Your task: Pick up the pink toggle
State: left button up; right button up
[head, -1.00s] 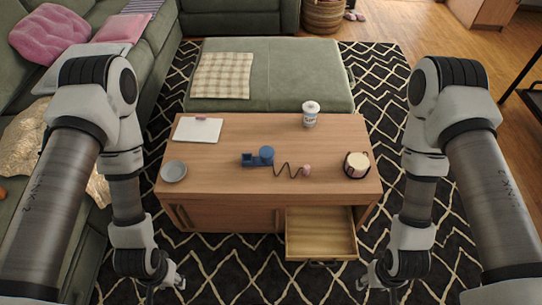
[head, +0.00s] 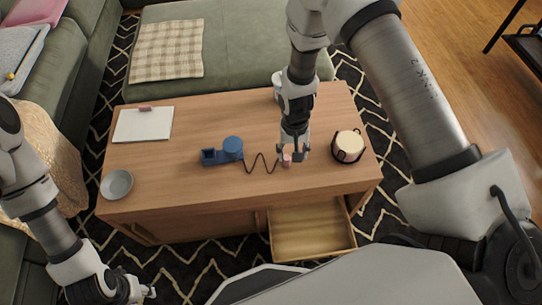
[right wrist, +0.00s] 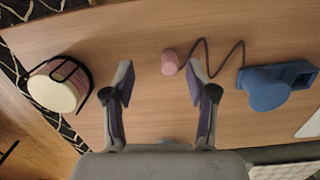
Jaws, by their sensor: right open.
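The pink toggle (head: 286,160) is a small pink cylinder at the right end of a dark zigzag cord on the wooden table (head: 190,140). In the right wrist view the toggle (right wrist: 170,62) shows near the fingertips, between the two fingers in the picture and closer to the right one. My right gripper (head: 293,153) is over the toggle, fingers apart and empty, and partly covers it in the head view. It also shows in the right wrist view (right wrist: 161,72). My left gripper (head: 143,290) is low at the bottom left, away from the table; its opening is unclear.
A blue device (head: 224,152) lies at the cord's left end. A cream cylinder in a black holder (head: 348,147) stands right of my right gripper. A cup (head: 277,86) is partly hidden behind my arm. A grey bowl (head: 117,184) and an open drawer (head: 312,232) are nearer.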

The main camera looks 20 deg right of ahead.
aim_at(287, 158)
jog(key=shift+w+a+f+t+b, duration=0.15)
jog(key=shift+w+f+b, duration=0.25)
jog(key=shift+w, duration=0.2)
jog(key=shift+w+f+t+b, duration=0.15)
jog(key=shift+w+f+b, duration=0.15)
jog(key=shift+w, duration=0.3)
jog(key=shift+w+r+b, duration=0.1)
jog(key=shift+r+b, duration=0.05)
jog(key=shift+b, duration=0.3)
jog(key=f, duration=0.3)
jog(key=f+b, duration=0.1)
jog(key=f, duration=0.3)
jog(key=shift+w+f+b, duration=0.2)
jog(key=shift+f+b, duration=0.05)
jog(key=shift+b, duration=0.05)
jog(key=shift+r, duration=0.1)
jog(key=shift+c, duration=1.1)
pick_arm(q)
notch_tip(287, 158, down, 5)
jog(key=shift+s+f, duration=0.1)
jog(key=shift+f, duration=0.1)
pick_arm(e)
jog(key=c, duration=0.8)
